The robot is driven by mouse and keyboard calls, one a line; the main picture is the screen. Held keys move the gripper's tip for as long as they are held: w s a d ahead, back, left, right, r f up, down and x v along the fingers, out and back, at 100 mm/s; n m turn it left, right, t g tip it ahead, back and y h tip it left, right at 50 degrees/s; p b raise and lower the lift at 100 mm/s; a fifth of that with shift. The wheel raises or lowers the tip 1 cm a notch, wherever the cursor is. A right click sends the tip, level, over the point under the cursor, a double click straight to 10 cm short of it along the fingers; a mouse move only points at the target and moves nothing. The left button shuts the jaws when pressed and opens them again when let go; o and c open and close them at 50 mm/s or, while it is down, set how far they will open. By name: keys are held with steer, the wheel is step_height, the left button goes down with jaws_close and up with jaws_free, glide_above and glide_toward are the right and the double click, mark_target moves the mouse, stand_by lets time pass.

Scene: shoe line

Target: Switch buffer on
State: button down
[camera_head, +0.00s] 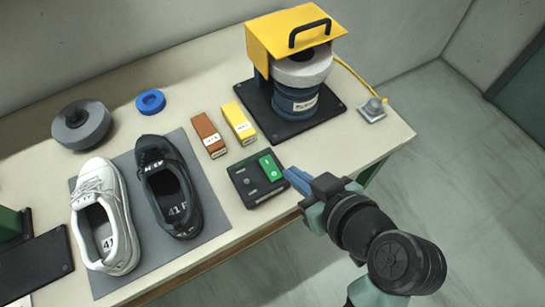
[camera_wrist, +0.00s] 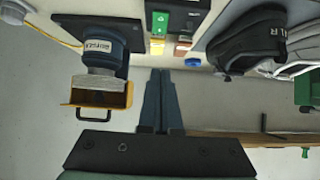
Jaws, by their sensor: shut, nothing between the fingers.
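The buffer (camera_head: 297,102) is a blue motor body with a pale wheel under a yellow hood with a black handle. It also shows at the left of the wrist view (camera_wrist: 105,40). A dark switch box (camera_head: 247,189) lies near the table's front edge, with a green rocker switch (camera_head: 271,167) on its right side. The rocker also shows at the top of the wrist view (camera_wrist: 160,22). My gripper (camera_head: 287,173) is shut and empty, its blue fingertips just right of the rocker. I cannot tell whether they touch the box. In the wrist view the fingers (camera_wrist: 158,72) point towards the rocker.
A brown block (camera_head: 209,134) and a yellow block (camera_head: 238,122) lie behind the switch box. A white shoe (camera_head: 105,215) and a black shoe (camera_head: 170,190) stand on a grey mat to the left. A small grey piece (camera_head: 372,110) sits near the right edge.

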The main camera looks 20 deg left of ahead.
glide_toward(263, 158)
steer(key=w+a, duration=0.2)
steer(key=a, duration=0.1)
steer(key=shift+w+r+p, duration=0.1)
steer(key=shift+r+p, duration=0.3)
steer(key=f, duration=0.3)
steer(key=shift+w+a+f, duration=0.15)
steer(key=shift+w+a, duration=0.1)
steer(key=shift+a, duration=0.05)
steer(key=shift+f, duration=0.4)
